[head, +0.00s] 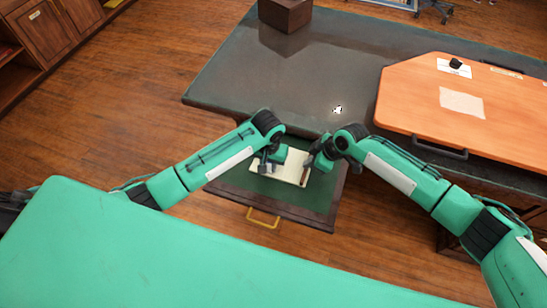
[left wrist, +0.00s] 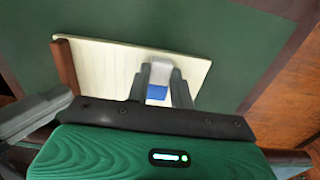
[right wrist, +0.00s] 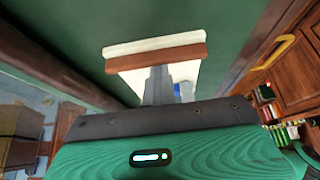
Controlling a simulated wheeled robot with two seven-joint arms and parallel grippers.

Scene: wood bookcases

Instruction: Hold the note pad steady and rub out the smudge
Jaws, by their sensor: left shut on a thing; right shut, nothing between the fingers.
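The cream note pad (head: 287,170) with a brown strip along one edge lies flat on a green-lined surface like a pulled-out drawer. It also shows in the left wrist view (left wrist: 110,72) and the right wrist view (right wrist: 188,70). My left gripper (head: 266,167) is shut on a white eraser with a blue band (left wrist: 157,92), over the pad. My right gripper (head: 308,165) is shut and empty, its fingertips at the pad near the brown strip; I cannot tell whether they press on it. I see no smudge; the grippers hide part of the page.
The drawer (head: 318,217) has a brass handle (head: 263,218) at its front. The dark desk top (head: 350,60) lies behind, with a brown box (head: 285,14) at its far edge. An orange board (head: 420,95) with a dark handle takes up the right. The desk's middle is mostly clear.

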